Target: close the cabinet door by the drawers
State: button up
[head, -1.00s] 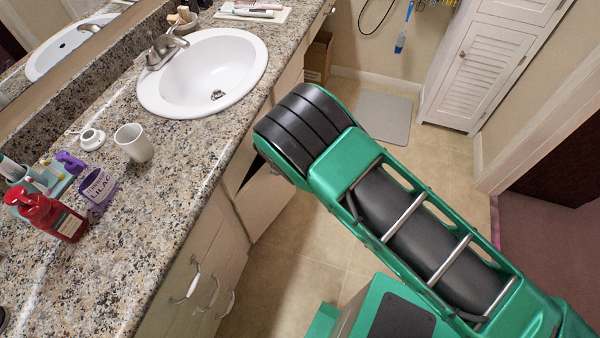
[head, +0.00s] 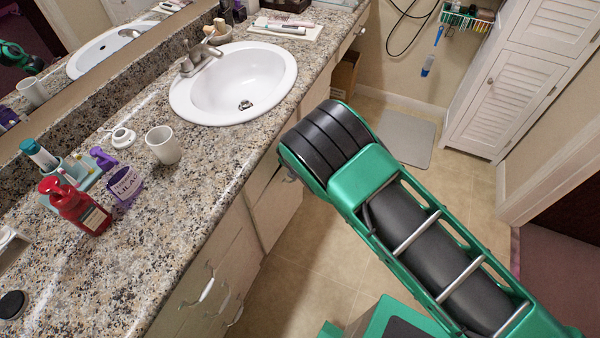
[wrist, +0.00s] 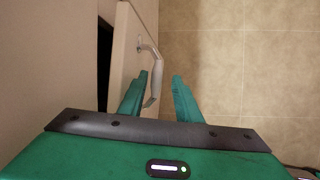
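The cabinet door (head: 277,208) is a cream panel under the counter by the drawers (head: 215,285), partly hidden by my arm in the head view. In the wrist view the door (wrist: 123,55) stands ajar, with a dark gap along its left side. Its pale curved handle (wrist: 157,75) is on the face toward the right. My gripper (wrist: 158,88) is open, with one green finger on each side of the handle's lower end. I cannot tell whether a finger touches the handle or door. The head view hides my gripper behind my arm.
The granite counter (head: 215,165) holds a sink (head: 233,85), a white cup (head: 163,146) and a red pump bottle (head: 75,205). A grey mat (head: 405,138) lies on the tiled floor before a white louvered cabinet (head: 505,95). The floor beside the drawers is clear.

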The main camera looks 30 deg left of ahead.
jog(key=shift+w+d, duration=0.1)
jog(key=shift+r, duration=0.1)
jog(key=v, duration=1)
jog(key=shift+r, duration=0.25)
jog(key=shift+s, duration=0.25)
